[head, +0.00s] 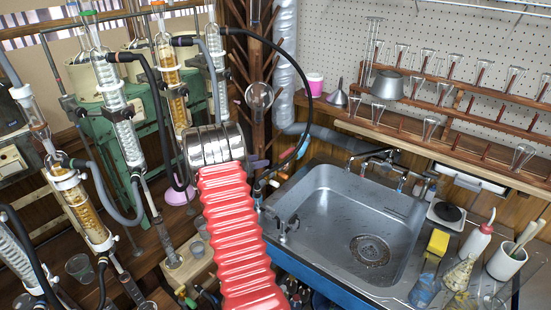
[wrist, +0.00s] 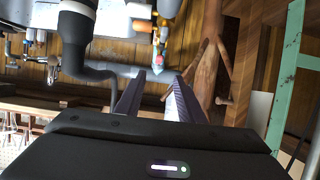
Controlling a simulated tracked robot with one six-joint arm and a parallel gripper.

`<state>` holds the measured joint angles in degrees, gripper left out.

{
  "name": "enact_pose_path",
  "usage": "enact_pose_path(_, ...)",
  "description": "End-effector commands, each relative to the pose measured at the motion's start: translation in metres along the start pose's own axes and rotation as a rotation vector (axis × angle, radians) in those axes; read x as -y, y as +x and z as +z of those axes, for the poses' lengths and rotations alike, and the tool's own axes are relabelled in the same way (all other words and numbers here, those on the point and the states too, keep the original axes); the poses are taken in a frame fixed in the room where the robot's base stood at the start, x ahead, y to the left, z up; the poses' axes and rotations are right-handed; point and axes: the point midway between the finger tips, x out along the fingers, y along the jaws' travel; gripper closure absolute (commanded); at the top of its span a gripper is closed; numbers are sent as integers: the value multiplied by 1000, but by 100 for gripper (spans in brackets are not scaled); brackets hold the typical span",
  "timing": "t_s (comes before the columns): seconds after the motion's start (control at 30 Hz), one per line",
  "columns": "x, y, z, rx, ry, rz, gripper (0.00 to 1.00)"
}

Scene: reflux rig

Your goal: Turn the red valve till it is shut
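A small red piece (wrist: 158,60), which looks like the red valve, shows in the wrist view on a pale pipe fitting below brass parts. It is just beyond my gripper (wrist: 159,77), roughly between the two fingertips. The fingers stand apart with a gap between them and nothing seen held in it. I cannot tell from this view how far the valve is turned. In the head view my red ribbed arm and its silver end cover the middle, and my gripper is hidden behind them.
A steel sink (head: 330,188) with a tap (head: 372,158) is right of my arm. Glass condensers (head: 120,125) and black hoses crowd the left. A dark pipe (wrist: 75,45) and a wooden drying stand (wrist: 210,60) flank my fingers in the wrist view.

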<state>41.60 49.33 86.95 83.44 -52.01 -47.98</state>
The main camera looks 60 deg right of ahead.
Motion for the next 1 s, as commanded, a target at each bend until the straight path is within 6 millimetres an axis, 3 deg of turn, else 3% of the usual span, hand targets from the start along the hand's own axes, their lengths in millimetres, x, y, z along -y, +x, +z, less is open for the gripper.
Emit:
enact_pose_path(0.27, 0, 14, 1, 1, -1, 0, 65)
enact_pose_path(1.0, 1, 119, 2, 1, 0, -1, 65)
